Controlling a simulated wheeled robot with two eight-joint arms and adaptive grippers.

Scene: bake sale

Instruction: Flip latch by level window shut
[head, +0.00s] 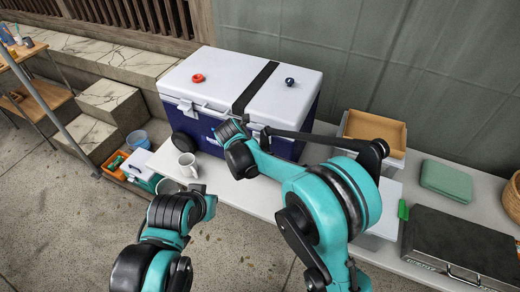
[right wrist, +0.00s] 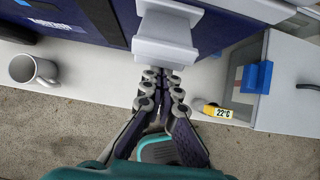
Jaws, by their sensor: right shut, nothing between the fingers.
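The cooler (head: 215,92) is a dark blue box with a white lid, standing on the pale bench. One white latch (head: 188,108) shows at its front left. My right arm covers part of the front. In the right wrist view, a white latch (right wrist: 165,38) stands out from the blue wall. My right gripper (right wrist: 173,76) is shut and empty, its tips right at the latch's lower edge; I cannot tell if they touch. I cannot make out a level window. My left arm's wrist is low at the left in the head view; its fingers do not show.
A white mug (head: 188,165) stands on the bench left of my right arm. A red ring (head: 198,78) and a dark blue knob (head: 289,81) are on the lid. A tan open box (head: 375,130) and a grey case (head: 465,250) stand to the right.

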